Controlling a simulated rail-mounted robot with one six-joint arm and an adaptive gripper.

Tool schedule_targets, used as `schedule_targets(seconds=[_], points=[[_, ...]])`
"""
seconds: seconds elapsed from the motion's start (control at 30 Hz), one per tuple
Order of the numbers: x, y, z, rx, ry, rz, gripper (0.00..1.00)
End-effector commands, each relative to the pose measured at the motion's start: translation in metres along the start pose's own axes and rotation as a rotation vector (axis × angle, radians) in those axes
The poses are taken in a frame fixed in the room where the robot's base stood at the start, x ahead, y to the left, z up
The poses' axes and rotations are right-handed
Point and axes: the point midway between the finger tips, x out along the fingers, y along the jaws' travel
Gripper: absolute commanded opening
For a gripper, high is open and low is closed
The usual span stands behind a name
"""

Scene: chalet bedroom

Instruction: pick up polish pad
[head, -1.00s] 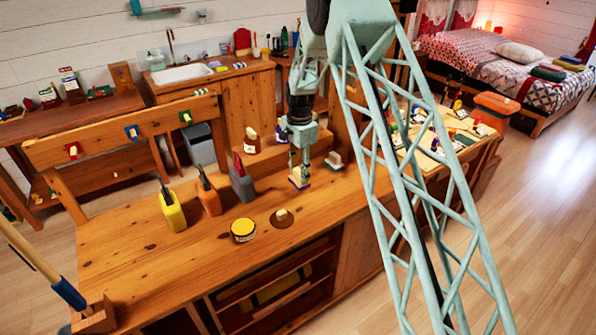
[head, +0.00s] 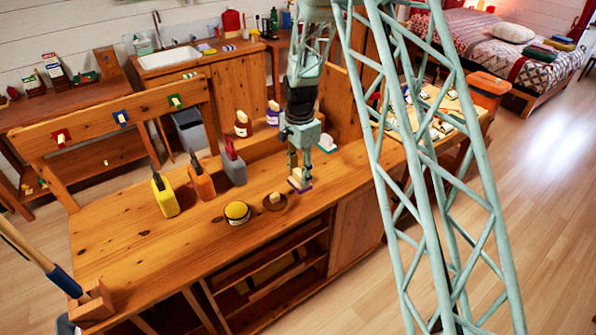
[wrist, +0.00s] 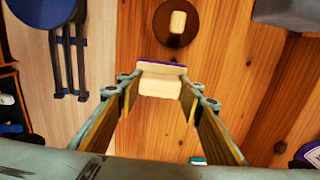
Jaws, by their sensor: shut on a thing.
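My gripper (head: 299,176) points down near the front edge of the bench and is shut on a purple-edged pad with a pale block handle (head: 299,184). In the wrist view the held pad (wrist: 160,80) sits between the fingertips of my gripper (wrist: 160,88), its purple edge on the far side. I cannot tell how far it is above the bench. A round brown pad with a similar pale block (head: 275,201) lies on the bench to its left. It also shows at the top of the wrist view (wrist: 176,22). No label reading polish pad is legible.
The wooden bench (head: 140,245) has a yellow-topped round tin (head: 237,212) beside the brown pad. Yellow (head: 165,197), orange (head: 201,180) and grey (head: 234,165) bottles stand behind. A teal-based block (head: 327,144) is behind my gripper.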

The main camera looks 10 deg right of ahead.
Motion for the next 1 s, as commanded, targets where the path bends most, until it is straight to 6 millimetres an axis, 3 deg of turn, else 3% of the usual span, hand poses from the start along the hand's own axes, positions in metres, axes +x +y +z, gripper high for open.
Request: schedule_targets(seconds=[0.6,0.63,0.73,1.0], points=[[-0.0002,0.0023,0.0008,0.000,0.000,0.000,0.23],[-0.0002,0.0023,0.0008,0.000,0.000,0.000,0.32],[-0.0002,0.0023,0.0008,0.000,0.000,0.000,0.25],[-0.0002,0.0022,0.0008,0.000,0.000,0.001,0.25]])
